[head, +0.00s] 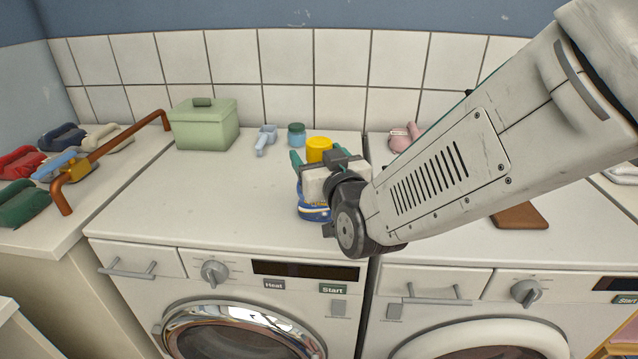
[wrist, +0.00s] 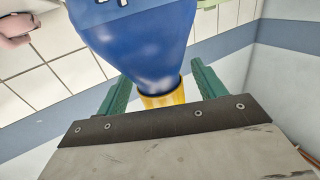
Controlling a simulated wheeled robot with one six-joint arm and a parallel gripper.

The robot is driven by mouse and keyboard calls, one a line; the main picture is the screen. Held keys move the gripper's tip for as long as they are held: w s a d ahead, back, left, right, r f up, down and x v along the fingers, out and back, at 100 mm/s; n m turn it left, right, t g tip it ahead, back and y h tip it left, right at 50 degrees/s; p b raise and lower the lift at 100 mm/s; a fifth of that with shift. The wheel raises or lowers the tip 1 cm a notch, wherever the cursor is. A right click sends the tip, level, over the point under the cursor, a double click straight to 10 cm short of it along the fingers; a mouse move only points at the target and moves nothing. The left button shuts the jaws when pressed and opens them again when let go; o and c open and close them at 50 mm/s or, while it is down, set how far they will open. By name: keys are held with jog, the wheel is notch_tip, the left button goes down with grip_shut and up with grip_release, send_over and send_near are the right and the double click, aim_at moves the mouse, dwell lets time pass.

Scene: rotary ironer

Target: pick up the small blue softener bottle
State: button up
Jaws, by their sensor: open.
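A blue bottle with a yellow cap (head: 319,147) stands upright on the white top of the left machine. My gripper and wrist cover its middle in the head view; its lower blue body with a pale label (head: 313,212) shows below them. In the wrist view, which looks upside down, the blue body (wrist: 145,45) tapers to the yellow cap (wrist: 163,98). My gripper (wrist: 163,85) is open, with one green finger on each side of the bottle's cap end. I cannot tell whether a finger touches it.
Behind stand a small teal-blue jar (head: 296,136), a pale blue scoop (head: 264,140) and a green lidded box (head: 203,125). A pink object (head: 403,137) lies to the right. At left is a copper-coloured rail (head: 112,151).

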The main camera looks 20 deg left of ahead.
grip_shut()
jog(key=shift+r, duration=0.2)
